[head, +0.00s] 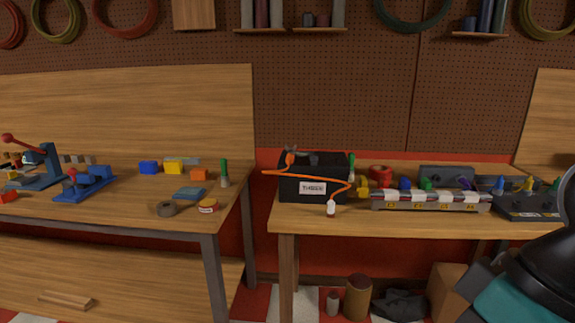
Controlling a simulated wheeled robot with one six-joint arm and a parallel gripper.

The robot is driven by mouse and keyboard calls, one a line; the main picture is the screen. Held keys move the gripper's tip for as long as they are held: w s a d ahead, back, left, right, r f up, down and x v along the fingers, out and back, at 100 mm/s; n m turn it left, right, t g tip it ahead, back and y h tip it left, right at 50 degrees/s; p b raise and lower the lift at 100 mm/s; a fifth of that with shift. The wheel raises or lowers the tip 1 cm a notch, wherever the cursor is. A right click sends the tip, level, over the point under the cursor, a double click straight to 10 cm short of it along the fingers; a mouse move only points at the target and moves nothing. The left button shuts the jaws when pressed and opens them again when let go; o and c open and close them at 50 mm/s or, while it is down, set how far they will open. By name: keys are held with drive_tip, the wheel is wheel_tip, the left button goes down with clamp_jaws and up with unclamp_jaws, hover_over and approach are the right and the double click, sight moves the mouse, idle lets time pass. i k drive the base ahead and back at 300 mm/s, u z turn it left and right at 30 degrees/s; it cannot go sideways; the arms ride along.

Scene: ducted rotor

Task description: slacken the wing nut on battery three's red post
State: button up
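Battery three (287,188) is a black box with a white label (313,188) that reads "THREE". It stands at the left end of the right-hand bench. An orange cable (330,181) runs across its front, and an orange end piece (290,159) sits on its top left. A small grey part (291,150), perhaps the wing nut, shows there; the red post itself is too small to make out. Part of my arm, black and teal, fills the lower right corner. My gripper cannot be seen.
Right of the battery are a red roll (381,173), a long grey strip (430,203) with coloured parts, and a dark box (530,206). A green-topped bottle (351,167) stands close beside the battery. The left bench (120,210) is separated by a gap.

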sight(290, 150)
drive_tip(key=u, duration=0.35)
drive_tip(key=i, duration=1.1)
drive_tip(key=u, duration=0.15)
